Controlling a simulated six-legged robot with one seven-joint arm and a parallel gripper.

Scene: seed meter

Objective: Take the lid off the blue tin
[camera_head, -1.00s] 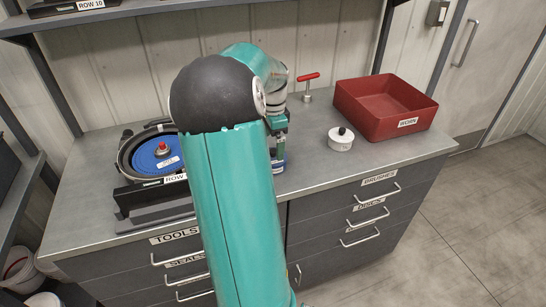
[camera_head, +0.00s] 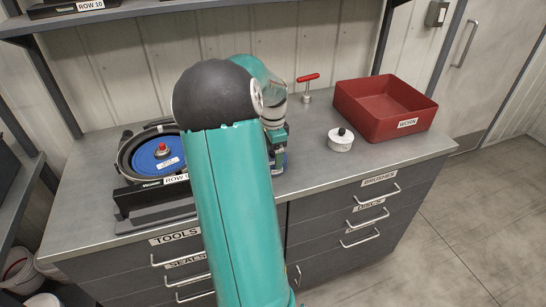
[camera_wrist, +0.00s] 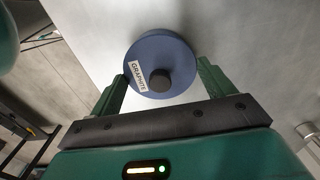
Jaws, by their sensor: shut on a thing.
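The blue tin (camera_head: 281,158) stands on the grey counter, mostly hidden behind my arm in the head view. In the wrist view its round blue lid (camera_wrist: 178,57) is seen from above, with a black knob and a white label reading GRAPHITE. My gripper (camera_wrist: 162,72) has one green finger on each side of the lid and is shut on it. Whether the lid is still seated on the tin cannot be told, because the tin's body is hidden under it.
A white pot (camera_head: 340,144) with a black knob stands right of my arm. Behind are a red-handled tool (camera_head: 308,87) and a red WORN bin (camera_head: 372,118). A seed meter with a blue disc (camera_head: 150,160) is at left. The counter's front right is clear.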

